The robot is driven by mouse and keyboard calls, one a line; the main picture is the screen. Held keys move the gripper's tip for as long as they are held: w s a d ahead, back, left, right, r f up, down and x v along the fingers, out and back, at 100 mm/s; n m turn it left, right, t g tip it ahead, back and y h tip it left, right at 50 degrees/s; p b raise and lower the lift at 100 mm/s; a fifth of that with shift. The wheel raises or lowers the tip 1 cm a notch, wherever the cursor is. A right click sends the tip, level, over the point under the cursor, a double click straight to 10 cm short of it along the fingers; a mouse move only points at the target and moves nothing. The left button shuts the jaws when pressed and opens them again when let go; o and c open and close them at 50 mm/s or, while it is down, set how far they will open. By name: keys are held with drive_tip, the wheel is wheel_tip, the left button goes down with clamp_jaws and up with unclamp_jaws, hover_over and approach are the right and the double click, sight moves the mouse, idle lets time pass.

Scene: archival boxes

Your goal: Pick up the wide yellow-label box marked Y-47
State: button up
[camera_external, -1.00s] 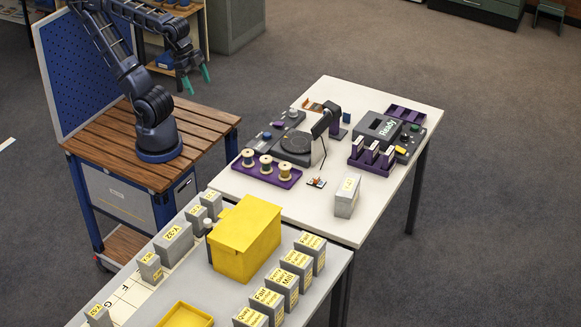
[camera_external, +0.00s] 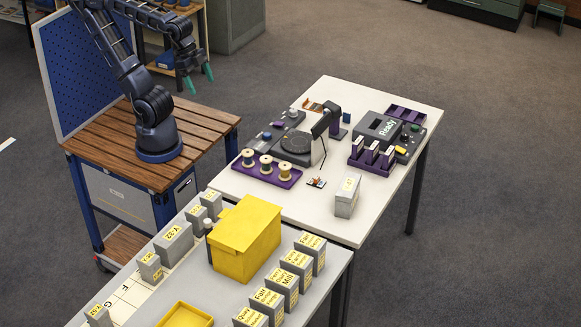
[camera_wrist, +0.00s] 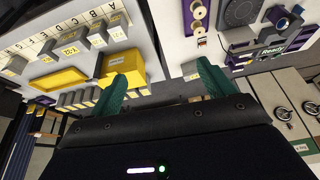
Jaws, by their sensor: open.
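Several grey boxes with yellow labels stand on the grey-topped table. The widest of the back ones (camera_external: 173,243) seems to read Y-32 or Y-37. A separate grey box (camera_external: 347,196) stands upright on the white table; its yellow label may end in 47, but is too small to read surely. It appears to show in the wrist view (camera_wrist: 190,70) beyond the fingers. My gripper (camera_external: 198,79) is open and empty, high above the wooden-topped cart and far from the boxes. Its teal fingers also show in the wrist view (camera_wrist: 162,80).
A yellow lidded bin (camera_external: 246,240) and a yellow tray (camera_external: 185,315) stand among the boxes. A row of boxes (camera_external: 282,285) lines the front right. The white table (camera_external: 310,208) carries a purple spool tray (camera_external: 267,176), a round-plated device (camera_external: 295,145) and a "Ready" unit (camera_external: 385,130).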

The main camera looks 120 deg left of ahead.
drive_tip(key=w+r+m+g, duration=0.15)
drive_tip(key=w+m, duration=0.25)
drive_tip(key=w, duration=0.9)
drive_tip(key=m+g+h, duration=0.2)
drive_tip(key=m+h, duration=0.2)
drive_tip(key=m, duration=0.7)
hover_over(350, 182)
drive_tip(key=a, duration=0.2)
drive_tip(key=f, duration=2.8)
drive_tip(key=shift+s+a, duration=0.2)
drive_tip(key=shift+s, duration=0.15)
drive_tip(key=shift+w+a+f+m+h, duration=0.15)
drive_tip(key=shift+f+m+h, duration=0.15)
drive_tip(key=shift+f, duration=0.15)
drive_tip(key=x, duration=1)
drive_tip(key=shift+f, duration=0.25)
drive_tip(key=shift+f, duration=0.25)
